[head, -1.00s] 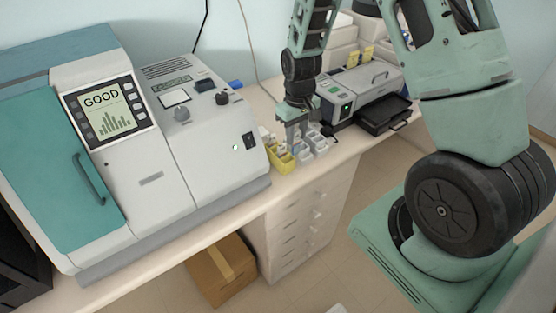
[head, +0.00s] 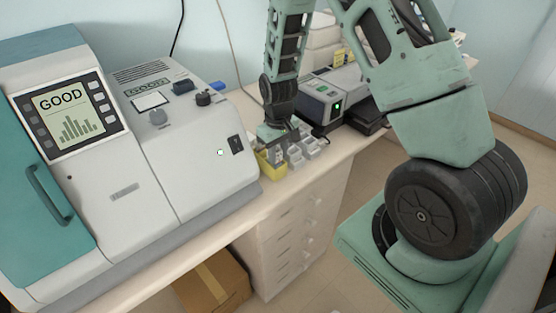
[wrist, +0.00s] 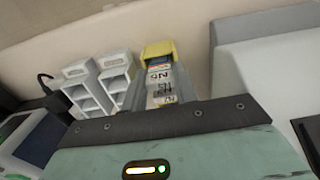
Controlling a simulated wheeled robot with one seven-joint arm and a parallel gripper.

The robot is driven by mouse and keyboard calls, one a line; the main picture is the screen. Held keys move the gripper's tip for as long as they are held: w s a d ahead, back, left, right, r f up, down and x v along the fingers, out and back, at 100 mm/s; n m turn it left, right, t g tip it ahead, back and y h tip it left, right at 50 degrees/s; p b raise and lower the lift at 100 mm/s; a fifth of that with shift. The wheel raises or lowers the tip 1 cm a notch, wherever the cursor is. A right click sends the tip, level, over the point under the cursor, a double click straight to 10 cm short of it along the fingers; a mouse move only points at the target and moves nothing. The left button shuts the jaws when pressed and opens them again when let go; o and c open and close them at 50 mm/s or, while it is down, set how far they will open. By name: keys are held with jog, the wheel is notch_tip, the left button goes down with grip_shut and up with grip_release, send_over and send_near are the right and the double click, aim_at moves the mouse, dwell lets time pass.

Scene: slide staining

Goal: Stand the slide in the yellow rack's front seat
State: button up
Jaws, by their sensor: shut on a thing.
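The yellow rack (head: 268,171) stands on the bench beside the large analyser, at its right end. In the wrist view its yellow end wall (wrist: 158,47) shows beyond several slides with white labels. My gripper (head: 274,155) points down over the rack and is shut on a slide. In the wrist view the nearest label (wrist: 164,100) lies between the grey fingers and appears to belong to the held slide. The slide's lower edge and the rack's front seat are hidden, so I cannot tell whether the slide touches the rack.
White racks (head: 304,152) stand close to the right of the yellow rack; they also show in the wrist view (wrist: 82,90). The analyser (head: 150,150) rises close on the left. A smaller grey device (head: 330,100) stands behind. The bench's front edge is near.

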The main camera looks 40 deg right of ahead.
jog(key=shift+f, duration=0.4)
jog(key=shift+f, duration=0.15)
jog(key=o, duration=1)
